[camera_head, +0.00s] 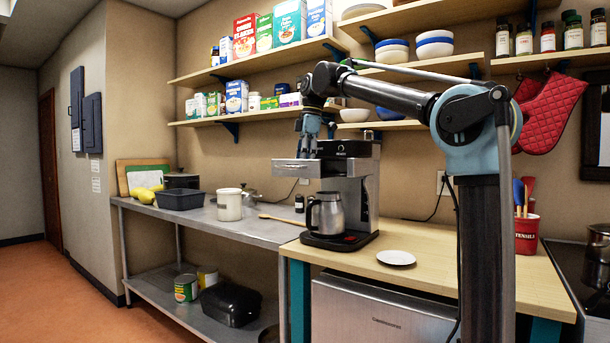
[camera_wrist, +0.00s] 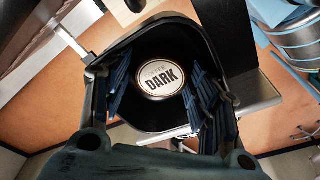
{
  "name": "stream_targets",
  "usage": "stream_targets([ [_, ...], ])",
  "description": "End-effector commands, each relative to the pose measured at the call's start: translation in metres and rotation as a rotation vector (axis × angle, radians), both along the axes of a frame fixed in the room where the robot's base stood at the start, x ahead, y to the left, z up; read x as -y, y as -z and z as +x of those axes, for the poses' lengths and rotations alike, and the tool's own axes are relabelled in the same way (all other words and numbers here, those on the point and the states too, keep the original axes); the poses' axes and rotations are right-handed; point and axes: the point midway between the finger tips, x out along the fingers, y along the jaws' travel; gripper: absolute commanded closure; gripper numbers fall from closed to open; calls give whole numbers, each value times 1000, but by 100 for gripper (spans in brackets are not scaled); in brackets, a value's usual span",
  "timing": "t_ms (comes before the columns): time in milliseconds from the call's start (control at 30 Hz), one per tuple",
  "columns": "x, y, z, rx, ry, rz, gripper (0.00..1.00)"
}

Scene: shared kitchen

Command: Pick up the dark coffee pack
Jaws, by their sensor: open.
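The dark coffee pack (camera_wrist: 160,78) is a round pale disc with a brown rim and the word DARK. It lies in the black basket (camera_wrist: 150,121) of the pulled-out drawer on the coffee machine (camera_head: 362,190). In the head view the drawer front (camera_head: 296,168) sticks out left of the machine, and its contents are hidden. My gripper (camera_head: 307,150) points down just above the drawer. In the wrist view its blue fingers are apart, one on each side of the pack, with nothing held. I cannot tell whether they touch the basket.
A steel carafe (camera_head: 326,213) stands on the machine's base below the drawer. A white saucer (camera_head: 396,257) lies on the wooden counter. Shelves with boxes (camera_head: 290,22) and bowls (camera_head: 434,45) hang above. A white crock (camera_head: 229,204) and a wooden spoon (camera_head: 282,219) are at left.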

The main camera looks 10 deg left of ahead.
Motion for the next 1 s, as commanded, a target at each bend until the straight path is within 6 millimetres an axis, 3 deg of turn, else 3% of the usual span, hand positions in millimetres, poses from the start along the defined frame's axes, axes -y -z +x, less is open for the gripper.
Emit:
stream_targets([
  [100, 0, 0, 0, 0, 0, 0, 45],
  [200, 0, 0, 0, 0, 0, 0, 67],
  [667, -1, -8, 0, 0, -1, 0, 67],
  [1000, -1, -59, 0, 0, -1, 0, 67],
])
